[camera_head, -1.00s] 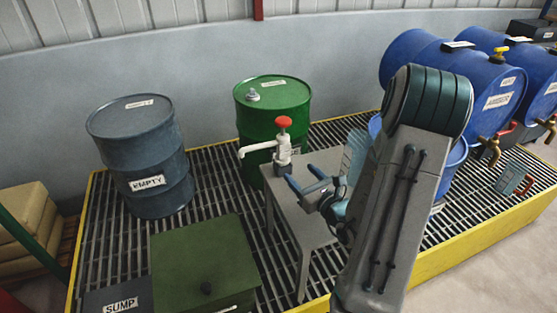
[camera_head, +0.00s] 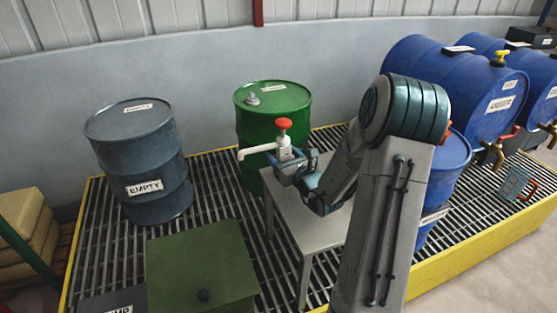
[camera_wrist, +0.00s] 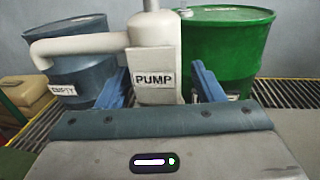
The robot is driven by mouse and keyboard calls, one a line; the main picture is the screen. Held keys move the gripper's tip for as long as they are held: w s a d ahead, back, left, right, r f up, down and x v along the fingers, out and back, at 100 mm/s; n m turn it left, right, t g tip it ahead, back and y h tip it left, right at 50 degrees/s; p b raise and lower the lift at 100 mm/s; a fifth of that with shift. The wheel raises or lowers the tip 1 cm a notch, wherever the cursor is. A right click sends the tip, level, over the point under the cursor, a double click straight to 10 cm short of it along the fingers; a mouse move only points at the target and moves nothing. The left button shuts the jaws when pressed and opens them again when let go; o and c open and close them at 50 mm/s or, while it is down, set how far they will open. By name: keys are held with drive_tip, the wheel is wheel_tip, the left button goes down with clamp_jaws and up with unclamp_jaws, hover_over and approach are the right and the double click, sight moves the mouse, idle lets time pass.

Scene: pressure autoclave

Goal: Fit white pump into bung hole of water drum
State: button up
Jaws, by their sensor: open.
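The white pump (camera_head: 284,141) stands upright on a small grey table, with a red knob on top and its spout pointing left. In the wrist view its body (camera_wrist: 156,60) carries a PUMP label. My gripper (camera_wrist: 160,72) is open, with one blue finger on each side of the pump body; I cannot tell whether they touch it. A green drum (camera_head: 274,118) stands behind the pump, with a light fitting on its lid. A blue drum (camera_head: 452,160) stands upright at the right, partly hidden by my arm. Which one is the water drum is unreadable.
A grey-blue drum marked EMPTY (camera_head: 140,160) stands at left. The grey table (camera_head: 318,232) and a green box (camera_head: 203,270) stand on the yellow-edged grating.

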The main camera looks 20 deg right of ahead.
drive_tip(key=shift+w+a, duration=0.15)
drive_tip(key=shift+w, duration=0.85)
drive_tip(key=shift+c, duration=0.2)
drive_tip(key=c, duration=1.3)
